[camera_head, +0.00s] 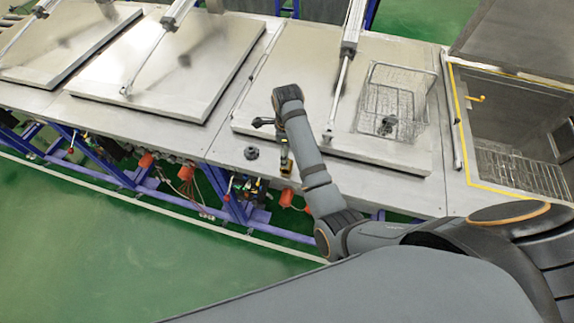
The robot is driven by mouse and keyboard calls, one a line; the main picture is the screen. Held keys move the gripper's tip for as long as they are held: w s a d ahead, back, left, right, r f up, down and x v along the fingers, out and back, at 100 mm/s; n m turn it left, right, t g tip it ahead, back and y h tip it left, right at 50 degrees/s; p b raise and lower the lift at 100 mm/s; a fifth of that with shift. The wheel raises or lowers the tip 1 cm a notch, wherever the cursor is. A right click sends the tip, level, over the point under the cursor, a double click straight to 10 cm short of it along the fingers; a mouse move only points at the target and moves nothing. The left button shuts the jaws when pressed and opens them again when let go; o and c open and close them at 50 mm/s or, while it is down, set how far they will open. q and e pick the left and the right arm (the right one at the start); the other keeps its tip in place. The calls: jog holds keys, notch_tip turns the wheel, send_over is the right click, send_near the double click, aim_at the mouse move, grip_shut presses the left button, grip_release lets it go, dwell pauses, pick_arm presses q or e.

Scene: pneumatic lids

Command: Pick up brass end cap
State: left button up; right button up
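I cannot make out a brass end cap for certain. A small dark round piece (251,152) sits on the metal bench's front ledge; its material is too small to tell. My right arm reaches in from the right, over the bench. My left gripper is not in view.
A wire basket (401,76) holding dark items stands on a closed lid (300,60). Right of it is an open tank (500,130) with a yellow fitting (478,98) and a wire rack (525,172). Pneumatic cylinders (352,25) rise over the lids. The left ledge is clear.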

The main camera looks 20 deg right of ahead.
jog(key=shift+w+f, duration=0.1)
jog(key=shift+f, duration=0.85)
jog(key=f, duration=0.4)
jog(key=shift+s+a+f, duration=0.2)
jog(key=shift+s+f, duration=0.05)
jog(key=shift+f, duration=0.3)
jog(key=c, duration=1.4)
grip_shut()
jog(key=shift+w+r, duration=0.1)
